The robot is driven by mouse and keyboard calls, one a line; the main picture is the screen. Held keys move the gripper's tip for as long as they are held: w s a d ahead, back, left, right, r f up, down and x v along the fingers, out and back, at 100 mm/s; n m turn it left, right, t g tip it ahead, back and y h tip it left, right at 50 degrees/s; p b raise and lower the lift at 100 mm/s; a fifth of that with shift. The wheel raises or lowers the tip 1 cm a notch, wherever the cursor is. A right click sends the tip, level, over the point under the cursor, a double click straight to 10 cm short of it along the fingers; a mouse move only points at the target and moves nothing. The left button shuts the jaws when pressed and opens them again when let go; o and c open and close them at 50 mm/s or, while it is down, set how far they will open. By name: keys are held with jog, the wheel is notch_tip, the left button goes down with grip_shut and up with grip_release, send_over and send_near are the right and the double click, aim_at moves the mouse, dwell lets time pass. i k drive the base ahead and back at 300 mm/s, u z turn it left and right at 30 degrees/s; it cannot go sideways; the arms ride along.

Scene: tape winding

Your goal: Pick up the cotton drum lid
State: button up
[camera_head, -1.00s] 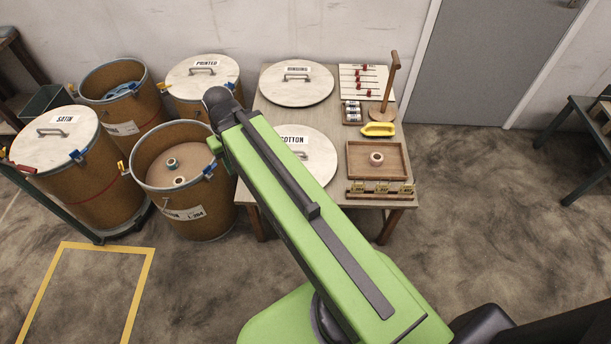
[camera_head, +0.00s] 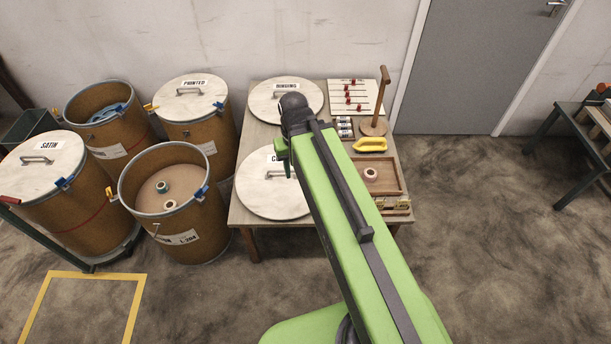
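The cotton drum lid (camera_head: 262,198) is a round pale disc with a metal handle, lying flat on the wooden table (camera_head: 240,218) at its front left. My green arm crosses its right side and hides most of its label, of which only the first letter shows. A small green part hangs below the wrist over the cotton lid's handle area. I cannot tell whether anything touches the lid.
The bindings lid (camera_head: 262,104) lies behind on the table. An open drum (camera_head: 214,222) with spools inside stands close to the table's left side. The satin (camera_head: 62,170), printed (camera_head: 185,82) and blue-cloth (camera_head: 84,102) drums are beyond. A pegboard, stand, yellow tool and tray fill the table's right.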

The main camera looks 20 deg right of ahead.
aim_at(262, 186)
jog(key=i, duration=1)
jog(key=z, duration=0.2)
jog(key=k, duration=1.5)
jog(key=u, duration=1.35)
jog(key=i, duration=1)
jog(key=u, duration=0.1)
